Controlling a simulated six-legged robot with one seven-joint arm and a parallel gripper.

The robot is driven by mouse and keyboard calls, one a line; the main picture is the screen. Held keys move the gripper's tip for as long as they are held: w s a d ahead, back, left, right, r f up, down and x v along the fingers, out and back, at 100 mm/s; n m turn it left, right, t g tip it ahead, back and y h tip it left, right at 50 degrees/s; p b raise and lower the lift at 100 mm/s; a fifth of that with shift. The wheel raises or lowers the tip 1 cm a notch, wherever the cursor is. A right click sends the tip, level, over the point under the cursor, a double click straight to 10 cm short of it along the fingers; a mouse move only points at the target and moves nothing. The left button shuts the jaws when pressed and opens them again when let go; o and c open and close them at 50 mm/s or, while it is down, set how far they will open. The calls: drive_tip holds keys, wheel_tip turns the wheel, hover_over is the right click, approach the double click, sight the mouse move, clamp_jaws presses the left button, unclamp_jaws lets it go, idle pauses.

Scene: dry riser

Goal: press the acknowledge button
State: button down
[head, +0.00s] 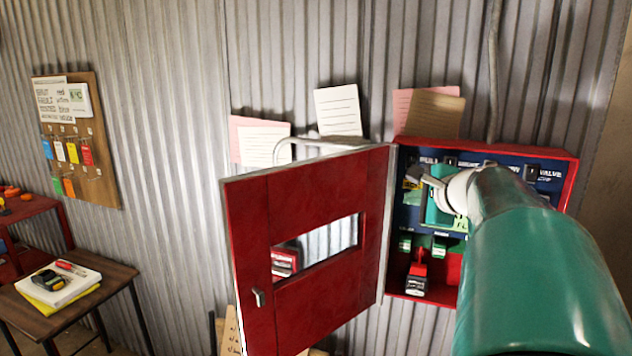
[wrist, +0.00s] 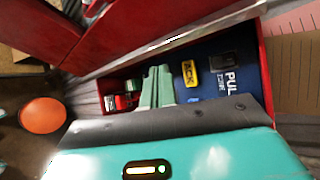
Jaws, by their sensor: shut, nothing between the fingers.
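A yellow patch beside my gripper in the head view (head: 411,184) may be the same label. My gripper (wrist: 158,75) has its pale green fingers together and empty, reaching over the panel to the left of the ACK label in the wrist view. In the head view my teal arm covers the panel's right part, and my gripper's fingertips are hard to make out. I cannot tell which part is the acknowledge button, or whether the fingers touch anything.
The red cabinet door (head: 310,250) with a window stands open to the left. A red device with a dark front (head: 416,278) sits low in the cabinet. Paper notes (head: 338,111) are above. A side table (head: 90,290) and key board (head: 110,150) are farther left.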

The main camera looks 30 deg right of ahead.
sight(407, 188)
drive_tip(key=shift+w+d, duration=0.75)
drive_tip(key=shift+d, duration=0.25)
drive_tip(key=shift+w+d, duration=0.75)
drive_tip(key=shift+d, duration=0.2)
idle(0.6)
drive_tip(key=shift+w+d, duration=0.3)
drive_tip(key=shift+w+d, duration=0.3)
drive_tip(key=shift+d, duration=0.1)
idle(0.8)
idle(0.4)
drive_tip(key=shift+s+a, duration=0.55)
drive_tip(key=shift+a, duration=0.2)
drive_tip(key=s+a, duration=0.1)
drive_tip(key=a, duration=0.1)
drive_tip(key=s+a, duration=0.2)
drive_tip(key=shift+s, duration=0.1)
